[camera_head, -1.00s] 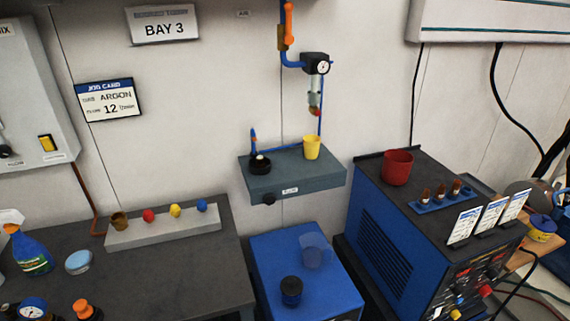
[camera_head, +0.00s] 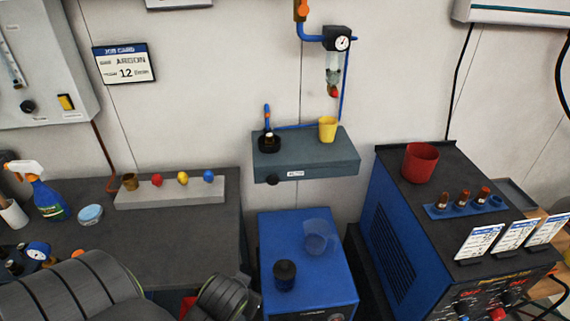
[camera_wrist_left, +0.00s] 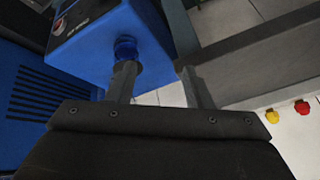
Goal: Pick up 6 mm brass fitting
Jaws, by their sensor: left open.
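A brass-coloured piece (camera_head: 129,181) stands at the left end of a pale grey rack (camera_head: 165,195) on the dark bench, in the head view. Beside it stand a red (camera_head: 156,180), a yellow (camera_head: 182,178) and a blue piece (camera_head: 208,176). I cannot read any size on them. In the left wrist view my left gripper (camera_wrist_left: 156,84) is open, with nothing seen between its fingers. A yellow (camera_wrist_left: 272,116) and a red piece (camera_wrist_left: 302,107) show right of it, apart from it. The brass-coloured piece is not seen there. My right gripper is not in view.
A blue cabinet (camera_head: 275,238) holds a dark jar (camera_head: 285,275) and a clear cup (camera_head: 317,235). A wall shelf (camera_head: 300,165) carries a yellow cup (camera_head: 327,128). A red cup (camera_head: 420,162) stands on the welder at right. A spray bottle (camera_head: 45,195) stands on the bench.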

